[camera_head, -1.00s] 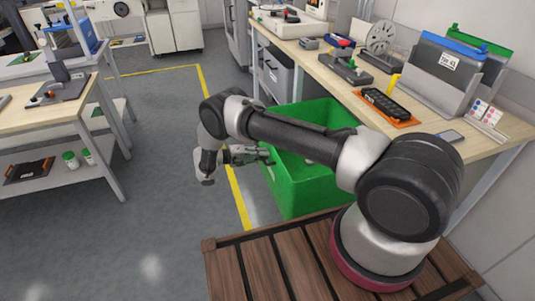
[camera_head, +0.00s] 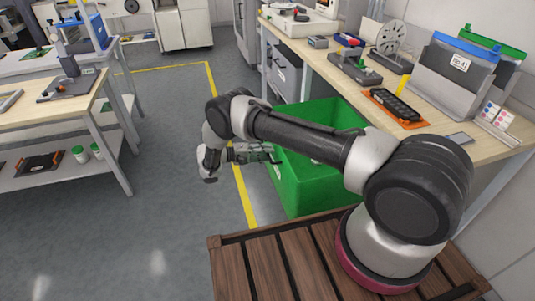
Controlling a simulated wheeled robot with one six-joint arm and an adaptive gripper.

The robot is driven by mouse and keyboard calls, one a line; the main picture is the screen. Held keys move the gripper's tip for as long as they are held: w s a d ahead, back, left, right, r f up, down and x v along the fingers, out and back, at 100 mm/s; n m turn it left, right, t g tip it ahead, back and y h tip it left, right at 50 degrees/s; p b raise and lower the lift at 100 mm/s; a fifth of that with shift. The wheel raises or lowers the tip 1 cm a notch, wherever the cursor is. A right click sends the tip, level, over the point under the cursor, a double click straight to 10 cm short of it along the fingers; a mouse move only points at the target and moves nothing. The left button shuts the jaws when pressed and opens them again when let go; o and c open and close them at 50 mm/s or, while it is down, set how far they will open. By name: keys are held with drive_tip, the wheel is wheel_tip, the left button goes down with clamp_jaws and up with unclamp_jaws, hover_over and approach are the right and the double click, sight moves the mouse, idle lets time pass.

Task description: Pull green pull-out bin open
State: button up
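The green pull-out bin (camera_head: 310,190) stands out from under the right-hand workbench, its open top showing partly behind my arm. My gripper (camera_head: 272,155) is at the bin's left end, close to its upper rim. The fingers are small and partly merge with the bin's edge, so I cannot tell whether they are open, shut or touching the rim. My arm crosses over the bin and hides part of its rim and inside.
The workbench (camera_head: 335,71) on the right carries a spool, file holders and an orange tray (camera_head: 396,108). A grey bin (camera_head: 287,76) is under it, farther back. A shelf table (camera_head: 60,120) stands at left. Floor between is clear, with a yellow line (camera_head: 240,185).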

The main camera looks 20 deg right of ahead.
drive_tip(key=v, duration=1.1)
